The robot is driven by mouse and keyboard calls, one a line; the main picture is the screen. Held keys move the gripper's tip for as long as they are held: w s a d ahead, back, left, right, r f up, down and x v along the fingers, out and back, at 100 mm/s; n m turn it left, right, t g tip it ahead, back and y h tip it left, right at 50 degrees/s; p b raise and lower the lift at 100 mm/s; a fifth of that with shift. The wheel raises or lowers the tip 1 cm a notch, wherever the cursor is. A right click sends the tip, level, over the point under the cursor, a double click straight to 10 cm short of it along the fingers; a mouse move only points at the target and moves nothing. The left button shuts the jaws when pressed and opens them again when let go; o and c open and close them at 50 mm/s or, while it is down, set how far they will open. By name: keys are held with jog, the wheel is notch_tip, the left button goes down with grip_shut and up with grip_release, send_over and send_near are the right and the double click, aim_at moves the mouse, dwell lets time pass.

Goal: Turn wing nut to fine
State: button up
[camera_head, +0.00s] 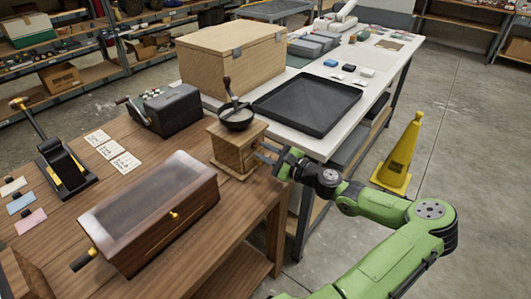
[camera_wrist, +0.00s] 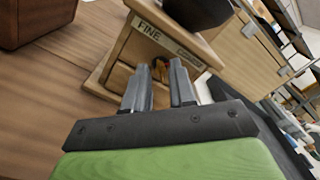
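A wooden hand grinder (camera_head: 232,151) with a dark bowl and a crank stands at the right edge of the brown table. In the wrist view its front (camera_wrist: 118,77) carries a plate reading FINE (camera_wrist: 149,29) and a second label (camera_wrist: 190,54) that I cannot read. A small brassy piece, seemingly the wing nut (camera_wrist: 160,69), shows low on that front, between my fingertips in the picture. My gripper (camera_wrist: 162,70) is open, its fingers on either side of this piece. Contact cannot be told. In the head view my gripper (camera_head: 272,155) is close beside the grinder's right side.
A glass-topped wooden box (camera_head: 150,214) stands in front, and a dark crank machine (camera_head: 166,110) behind left. A black tray (camera_head: 307,101) and a large wooden case (camera_head: 232,59) sit on the white table. A yellow cone (camera_head: 400,158) stands on the floor at right.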

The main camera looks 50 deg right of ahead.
grip_shut()
jog(key=shift+n, duration=0.3)
jog(key=n, duration=0.3)
jog(key=shift+f+n, duration=0.15)
jog(key=shift+n, duration=0.25)
jog(key=n+b, duration=0.1)
jog(key=n, duration=0.2)
jog(key=shift+a+f+n+b, duration=0.1)
jog(key=shift+n+b, duration=0.2)
jog(key=shift+b, duration=0.1)
jog(key=n+b, duration=0.4)
jog(key=n, duration=0.2)
jog(key=shift+f, duration=0.2)
jog(key=shift+r+n+b, duration=0.1)
jog(key=shift+n+b, duration=1.05)
jog(key=shift+n, duration=0.75)
jog(key=shift+c, duration=1.5)
grip_release()
